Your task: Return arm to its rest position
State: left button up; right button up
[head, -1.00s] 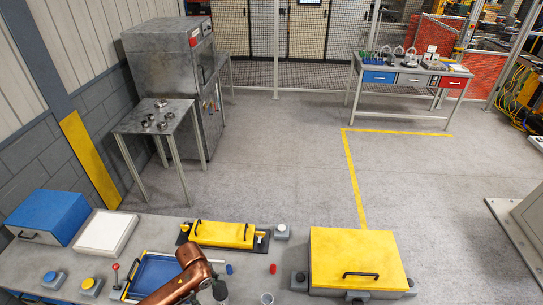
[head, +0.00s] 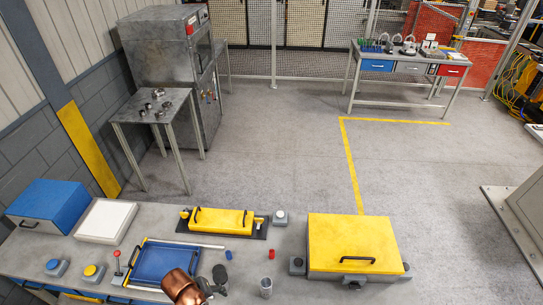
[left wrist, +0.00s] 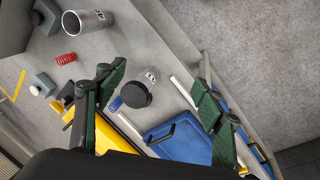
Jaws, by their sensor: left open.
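My left arm's copper link (head: 182,287) shows at the bottom edge of the head view, over the near edge of the blue tray (head: 138,262). In the left wrist view my left gripper (left wrist: 158,88) has its two dark green fingers spread wide apart, with nothing held between them. A black-topped canister (left wrist: 137,94) stands on the bench and shows in the gap between the fingers. It also shows in the head view (head: 220,274), just right of my arm. My right arm and gripper are not in view.
The bench holds a metal cup (head: 266,287), a red cylinder (head: 271,254), a blue cylinder (head: 228,255), a yellow-lidded box (head: 352,240), a long yellow box (head: 222,221), a white-topped box (head: 105,221) and a blue box (head: 50,207). Open floor (head: 270,160) lies beyond.

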pick_arm(q)
jog(key=s+a+r+m+t+y, duration=0.1)
jog(key=s+a+m+y, duration=0.35)
jog(key=s+a, duration=1)
notch_tip(320, 180, down, 43)
jog(key=s+d+m+h+b, duration=0.2)
jog(key=b, duration=1.1)
jog(key=s+f+g+b, duration=0.1)
jog(key=s+f+b, duration=0.3)
jog(key=s+f, duration=0.5)
jog(key=s+f+g+b, duration=0.1)
jog(key=s+f+b, duration=0.4)
jog(key=s+f, duration=0.5)
notch_tip(320, 180, down, 7)
jog(key=shift+s+d+m, duration=0.15)
jog(key=shift+m, duration=0.2)
